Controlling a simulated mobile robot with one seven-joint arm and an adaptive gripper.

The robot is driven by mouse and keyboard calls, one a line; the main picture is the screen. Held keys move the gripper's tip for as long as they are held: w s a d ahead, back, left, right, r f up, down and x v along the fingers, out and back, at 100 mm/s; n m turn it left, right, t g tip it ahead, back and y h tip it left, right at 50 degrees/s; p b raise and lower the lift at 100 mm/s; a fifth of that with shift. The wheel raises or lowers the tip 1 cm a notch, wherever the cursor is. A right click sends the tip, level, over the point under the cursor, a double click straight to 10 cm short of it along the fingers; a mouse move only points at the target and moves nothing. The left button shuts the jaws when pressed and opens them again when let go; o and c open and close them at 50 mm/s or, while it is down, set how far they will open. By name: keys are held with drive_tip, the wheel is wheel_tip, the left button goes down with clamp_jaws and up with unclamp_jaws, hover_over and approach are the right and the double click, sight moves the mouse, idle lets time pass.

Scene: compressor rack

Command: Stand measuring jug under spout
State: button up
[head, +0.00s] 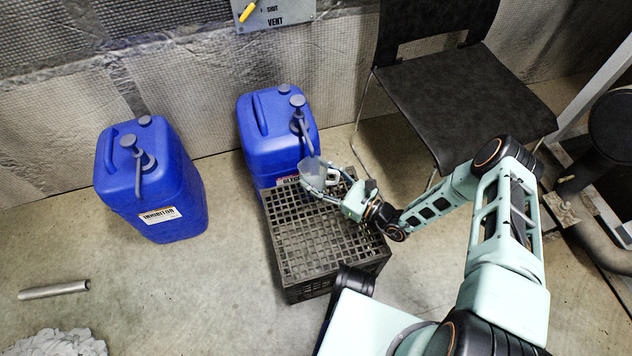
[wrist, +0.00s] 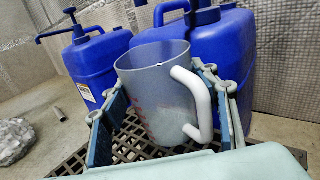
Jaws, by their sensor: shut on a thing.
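A clear measuring jug (head: 312,172) with a white handle is upright over the far edge of a black crate. It fills the middle of the wrist view (wrist: 152,95), its handle facing my wrist. My gripper (head: 325,181) is shut on the jug, with one finger on each side. The blue can with the partly hidden red-edged label (head: 262,150) stands just behind the crate. Its grey pump spout (head: 306,138) points down close above the jug. I cannot tell whether the jug's base touches the crate or whether its mouth is squarely below the spout.
The crate (head: 318,235) has a gridded, otherwise bare top. A second blue can labelled INHIBITOR (head: 152,185) stands left. A black chair (head: 455,95) is at the back right.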

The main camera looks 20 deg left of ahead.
sight(324, 186)
drive_tip(key=shift+w+a+f+b, duration=0.1)
drive_tip(key=shift+f+b, duration=0.2)
drive_tip(key=shift+f, duration=0.6)
drive_tip(key=shift+w+a+f+b, duration=0.1)
drive_tip(key=shift+f+b, duration=0.2)
drive_tip(key=shift+f, duration=0.55)
drive_tip(key=shift+s+f, duration=0.1)
drive_tip(key=shift+f, duration=0.05)
drive_tip(key=o, duration=1.3)
drive_tip(key=shift+r, duration=0.2)
drive_tip(key=p+v, duration=0.2)
drive_tip(key=v, duration=1)
